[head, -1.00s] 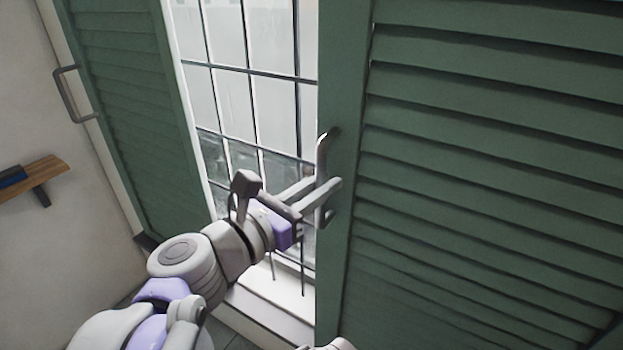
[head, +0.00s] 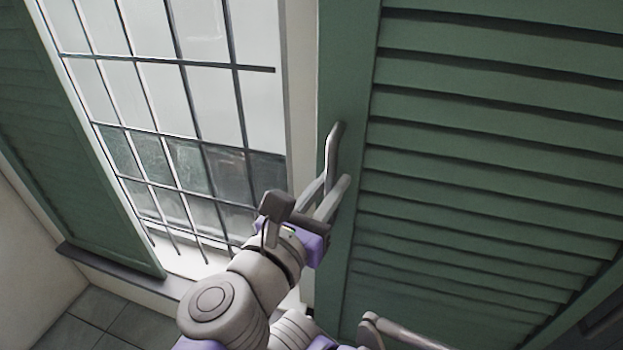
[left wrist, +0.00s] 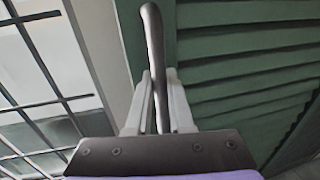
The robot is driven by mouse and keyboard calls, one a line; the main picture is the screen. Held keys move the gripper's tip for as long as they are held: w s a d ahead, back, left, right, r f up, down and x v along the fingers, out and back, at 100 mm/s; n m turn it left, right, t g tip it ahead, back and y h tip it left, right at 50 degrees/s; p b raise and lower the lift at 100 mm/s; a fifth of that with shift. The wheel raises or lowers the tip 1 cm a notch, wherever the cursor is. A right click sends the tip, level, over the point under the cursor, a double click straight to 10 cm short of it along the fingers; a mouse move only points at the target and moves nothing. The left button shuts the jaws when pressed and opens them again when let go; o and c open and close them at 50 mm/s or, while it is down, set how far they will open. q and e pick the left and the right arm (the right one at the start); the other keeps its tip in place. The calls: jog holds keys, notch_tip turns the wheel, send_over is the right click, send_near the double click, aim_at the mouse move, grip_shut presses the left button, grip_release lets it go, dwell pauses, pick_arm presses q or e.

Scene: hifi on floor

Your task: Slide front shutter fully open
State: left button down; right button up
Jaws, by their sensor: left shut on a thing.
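The front shutter (head: 490,190) is a green louvred panel filling the right side of the head view. Its grey bar handle (head: 333,160) stands upright on the left edge frame. My left gripper (head: 328,190) is shut on this handle, with a finger on either side of it. In the left wrist view, the handle (left wrist: 153,60) rises between the two pale fingers of the left gripper (left wrist: 156,100). At the bottom of the head view, a grey part of my right arm (head: 375,330) shows; its jaw state is unclear.
A barred window (head: 170,100) is uncovered left of the front shutter. A second green shutter (head: 60,150) stands at the far left, with a dark sill or track (head: 120,270) below. Tiled floor (head: 90,320) is clear at the lower left.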

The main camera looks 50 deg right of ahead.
pick_arm(q)
jog(key=shift+s, duration=0.15)
jog(key=c, duration=0.8)
grip_release()
jog(key=shift+s+d, duration=0.1)
jog(key=shift+s, duration=0.05)
jog(key=shift+a, duration=0.2)
jog(key=s+a, duration=0.2)
jog(key=a, duration=0.8)
jog(key=shift+a+b, duration=0.15)
jog(key=shift+b, duration=0.2)
